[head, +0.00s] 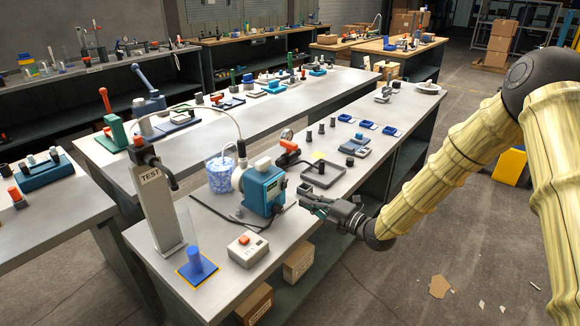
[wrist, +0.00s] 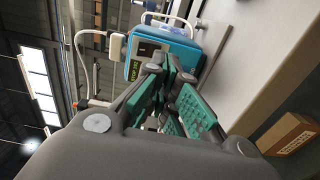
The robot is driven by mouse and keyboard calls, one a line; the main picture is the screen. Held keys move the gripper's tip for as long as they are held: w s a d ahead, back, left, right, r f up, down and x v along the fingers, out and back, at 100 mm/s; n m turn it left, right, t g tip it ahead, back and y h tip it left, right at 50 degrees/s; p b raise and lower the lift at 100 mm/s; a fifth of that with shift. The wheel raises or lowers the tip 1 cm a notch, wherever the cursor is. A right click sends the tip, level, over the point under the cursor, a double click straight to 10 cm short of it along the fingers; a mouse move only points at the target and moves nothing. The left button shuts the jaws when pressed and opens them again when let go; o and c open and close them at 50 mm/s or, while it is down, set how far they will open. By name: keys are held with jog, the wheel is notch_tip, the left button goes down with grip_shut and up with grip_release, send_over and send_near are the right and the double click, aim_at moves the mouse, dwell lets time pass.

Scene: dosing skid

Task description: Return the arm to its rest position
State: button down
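My arm (head: 450,165), with pale ribbed yellow covers and dark joints, reaches in from the right. My gripper (head: 312,200) is at the front right edge of the near bench (head: 225,285), beside the blue dosing pump (head: 263,187) and a little apart from it. In the wrist view my gripper (wrist: 180,88) shows green finger pads with a gap between them and nothing held. The blue pump (wrist: 165,50) with its green display lies beyond the fingertips in that view.
A dark tray (head: 323,174) sits just behind my gripper. A grey box with an orange button (head: 248,249), a blue cylinder on a square base (head: 197,266) and a TEST stand (head: 160,205) are on the bench. Cardboard boxes (head: 298,262) sit below. Floor at right is mostly open.

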jog(key=s+d+f+m+g+h+p, duration=0.15)
jog(key=s+d+f+m+h, duration=0.25)
jog(key=s+f+m, duration=0.55)
jog(key=s+d+f+m+g+h+p, duration=0.15)
jog(key=s+d+f+m+h, duration=0.4)
jog(key=s+f, duration=0.7)
jog(key=s+d+f+m+g+h, duration=0.1)
jog(key=s+d+f+m+g, duration=0.1)
jog(key=s, duration=0.7)
jog(key=s+d+f+m+g+h+p, duration=0.1)
jog(key=s+d+f+m+g+h, duration=0.1)
jog(key=s+d+m, duration=0.3)
jog(key=s+d+f+m+g+h+p, duration=0.1)
jog(key=s+m, duration=0.5)
jog(key=s, duration=0.7)
jog(key=d+f+g+h, duration=0.1)
jog(key=d+g, duration=0.1)
jog(key=shift+s+d+f+m, duration=0.25)
jog(key=shift+s+d+m, duration=0.05)
jog(key=shift+s+m, duration=0.1)
